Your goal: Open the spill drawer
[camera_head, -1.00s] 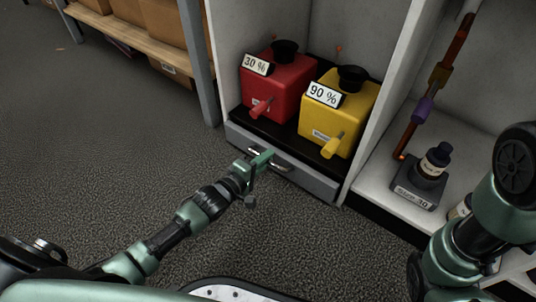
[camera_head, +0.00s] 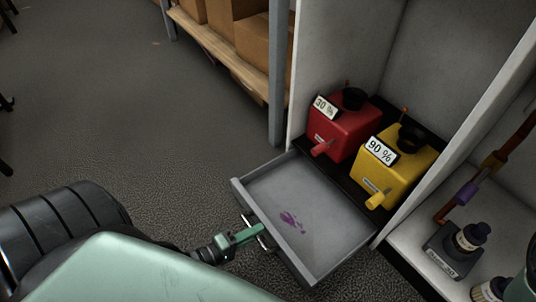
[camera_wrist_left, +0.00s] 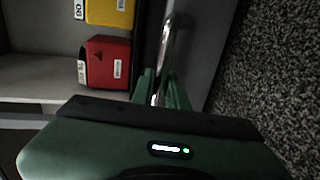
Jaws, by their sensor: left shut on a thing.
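The grey spill drawer (camera_head: 304,205) stands pulled out below the cabinet shelf. Purple stains show on its floor. Its metal handle (camera_head: 256,230) is on the front face. My left gripper (camera_head: 256,233) is shut on the handle; in the left wrist view the fingers (camera_wrist_left: 160,90) close around the handle bar (camera_wrist_left: 176,45). A red container (camera_head: 342,128) marked 30 % and a yellow container (camera_head: 402,165) marked 90 % stand on the shelf above and behind the drawer. My right gripper is not in view.
A shelf rack with cardboard boxes (camera_head: 265,45) stands at the back left behind a grey post (camera_head: 277,85). A small bottle (camera_head: 472,237) stands on a labelled block in the compartment at right. The carpet floor left of the drawer is free.

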